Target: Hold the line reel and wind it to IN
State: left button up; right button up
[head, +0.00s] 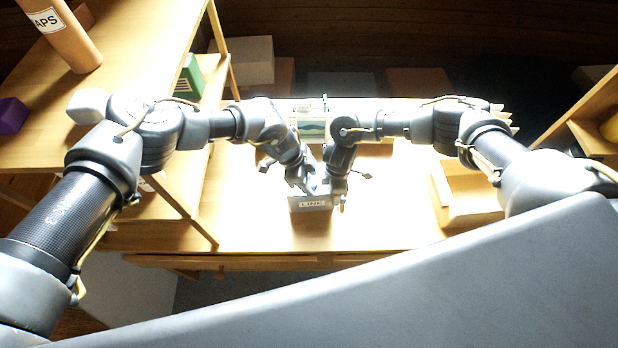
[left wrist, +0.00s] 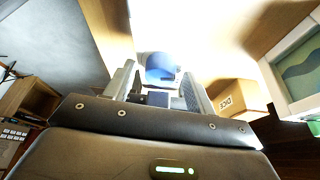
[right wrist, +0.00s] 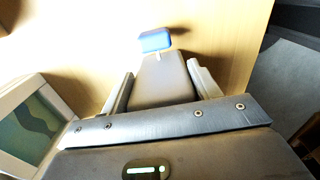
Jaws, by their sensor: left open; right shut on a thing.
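The line reel (head: 311,203) is a grey box with a "LINE" label, standing on the wooden table in the middle of the head view. My right gripper (head: 340,196) is shut on its grey body (right wrist: 163,82), which fills the space between the fingers in the right wrist view. A blue knob (right wrist: 155,40) shows just beyond the body. My left gripper (head: 308,188) is open above the reel. In the left wrist view the blue knob (left wrist: 160,68) lies ahead, in line with the gap between the fingers. Whether the fingers reach around it I cannot tell. The IN mark is not visible.
A framed green picture or screen (head: 312,131) stands behind my grippers. A wooden box (head: 466,197) is on the table to the right. A shelf unit on the left holds a "MAPS" tube (head: 62,35) and a purple block (head: 12,115). The table's front is clear.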

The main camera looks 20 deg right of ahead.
pick_arm(q)
jog(key=c, duration=1)
jog(key=shift+d+m+g+y, duration=0.15)
jog(key=shift+m+g, duration=0.25)
jog(key=shift+m, duration=0.7)
jog(key=shift+a+m+g+y, duration=0.1)
jog(key=shift+m+g+y, duration=0.25)
jog(key=shift+m, duration=0.75)
jog(key=o, duration=1)
jog(key=shift+w+r, duration=0.1)
jog(key=v, duration=1.1)
jog(key=shift+r, duration=0.35)
jog(key=shift+w+a, duration=0.1)
jog(key=shift+a, duration=0.1)
